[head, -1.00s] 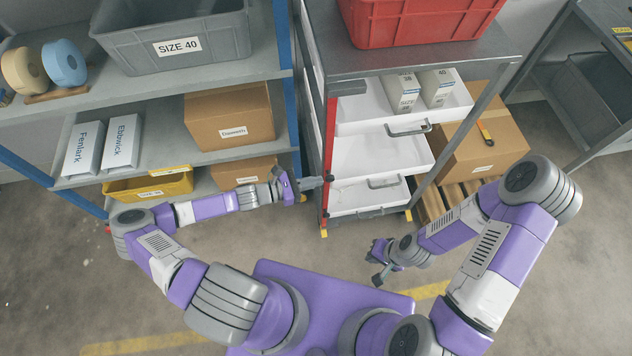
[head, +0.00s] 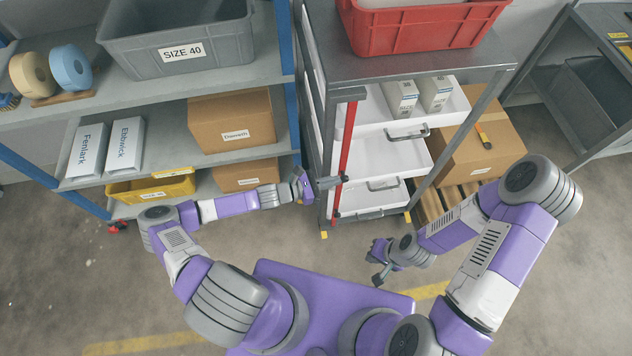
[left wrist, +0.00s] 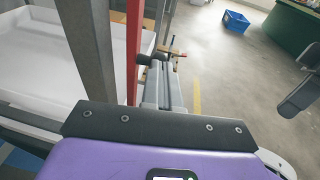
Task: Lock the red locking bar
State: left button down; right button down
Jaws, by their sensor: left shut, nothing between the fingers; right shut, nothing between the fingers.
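The red locking bar (head: 346,150) stands nearly upright at the left front of the grey drawer cart, out from its left post and over the left ends of the white drawers (head: 385,158). A dark bracket (head: 349,94) is at its top. My left gripper (head: 340,180) is shut and empty, its tips at the lower part of the bar; contact is not certain. In the left wrist view the bar (left wrist: 133,45) runs just left of the closed fingers (left wrist: 165,75), with a dark knob (left wrist: 145,59) beside them. My right gripper (head: 378,278) is shut and empty, low in front of the cart.
A shelf with a grey SIZE 40 bin (head: 180,40), cartons and a yellow bin (head: 150,188) stands left of the cart. A red crate (head: 425,25) sits on the cart top. A carton (head: 480,140) on a pallet stands at right. Floor before the cart is clear.

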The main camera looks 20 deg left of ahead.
pick_arm(q)
jog(key=shift+d, duration=0.2)
jog(key=p+v, duration=0.2)
jog(key=v, duration=1.2)
jog(key=shift+a+p, duration=0.2)
jog(key=shift+p, duration=0.2)
jog(key=s+d+f+m+g+y, duration=0.1)
jog(key=s+d+f+m+g, duration=0.2)
jog(key=s+d+m+g, duration=0.55)
jog(key=shift+s+d+f+m+y, duration=0.1)
jog(key=shift+s+m+y, duration=0.5)
jog(key=shift+m+y, duration=1.2)
jog(key=shift+s+d+f+m+y, duration=0.15)
jog(key=shift+s+m+y, duration=0.65)
jog(key=shift+m, duration=1.75)
jog(key=shift+s+d+f+m+y, duration=0.1)
jog(key=shift+s+m+y, duration=0.25)
jog(key=shift+m+y, duration=1.55)
